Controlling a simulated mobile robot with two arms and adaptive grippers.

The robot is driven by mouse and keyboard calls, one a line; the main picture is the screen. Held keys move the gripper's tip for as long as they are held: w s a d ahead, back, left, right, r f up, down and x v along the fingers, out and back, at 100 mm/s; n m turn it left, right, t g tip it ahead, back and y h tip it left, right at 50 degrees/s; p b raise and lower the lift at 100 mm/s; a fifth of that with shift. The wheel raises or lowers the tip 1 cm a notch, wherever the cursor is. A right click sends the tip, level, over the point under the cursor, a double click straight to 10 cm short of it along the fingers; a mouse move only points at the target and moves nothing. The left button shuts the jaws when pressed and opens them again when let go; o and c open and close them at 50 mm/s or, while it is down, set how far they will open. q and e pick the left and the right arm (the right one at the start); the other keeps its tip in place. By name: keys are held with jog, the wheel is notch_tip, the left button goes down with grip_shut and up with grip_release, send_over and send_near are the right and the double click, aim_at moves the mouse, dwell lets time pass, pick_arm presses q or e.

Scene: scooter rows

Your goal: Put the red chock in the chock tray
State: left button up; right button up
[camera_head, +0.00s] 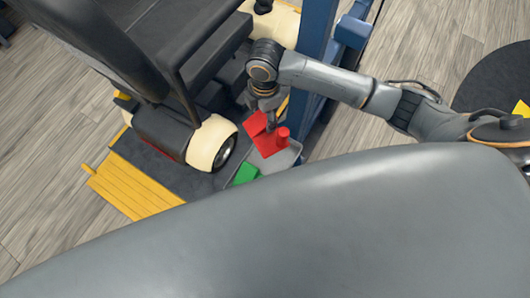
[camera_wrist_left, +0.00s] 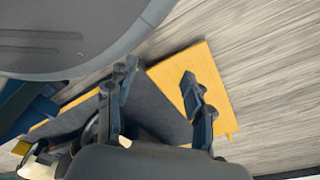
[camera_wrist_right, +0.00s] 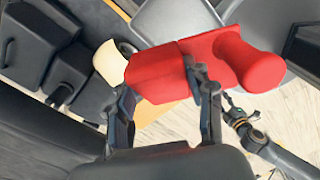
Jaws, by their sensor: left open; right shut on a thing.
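The red chock (camera_head: 254,124), a wedge with a round knob, is held in my right gripper (camera_head: 271,128). In the right wrist view the chock (camera_wrist_right: 158,75) sits at the fingertips (camera_wrist_right: 165,88), its knob to the right. The grey chock tray (camera_head: 287,157) lies just under and beside the chock in the head view; the chock hides part of it. I cannot tell how large the gap between them is. My left gripper (camera_wrist_left: 156,88) is open and empty in the left wrist view, and is not seen in the head view.
A green chock (camera_head: 245,174) is near the tray's left corner. A scooter with a black seat and cream wheels (camera_head: 211,143) stands close on the left. A blue post (camera_head: 314,35) rises behind the tray. A yellow ramp (camera_head: 128,186) edges the dark platform.

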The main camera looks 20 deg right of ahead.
jog(key=w+f+n, duration=0.1)
jog(key=f+n+b, duration=0.1)
jog(key=n, duration=0.1)
jog(key=shift+w+a+f+n, duration=0.3)
jog(key=shift+w+a+f, duration=0.1)
jog(key=shift+w+a+f+n+b, duration=0.1)
jog(key=shift+w+f+n+b, duration=0.15)
jog(key=shift+n, duration=0.2)
jog(key=shift+w+a+f+n+b, duration=0.1)
jog(key=shift+n+b, duration=0.2)
jog(key=shift+n, duration=0.15)
jog(key=shift+f, duration=0.35)
notch_tip(320, 180, down, 9)
jog(key=shift+r+b, duration=0.1)
jog(key=shift+b, duration=1.15)
pick_arm(q)
jog(key=w+d+r, duration=0.1)
jog(key=w+r, duration=0.6)
jog(key=shift+w+t, duration=0.15)
jog(key=shift+t, duration=0.15)
pick_arm(e)
jog(key=shift+f, duration=0.2)
jog(key=shift+f, duration=0.1)
jog(key=shift+f, duration=0.5)
pick_arm(q)
jog(key=shift+w+d+r, duration=0.1)
jog(key=shift+w+r, duration=0.1)
jog(key=shift+r, duration=0.1)
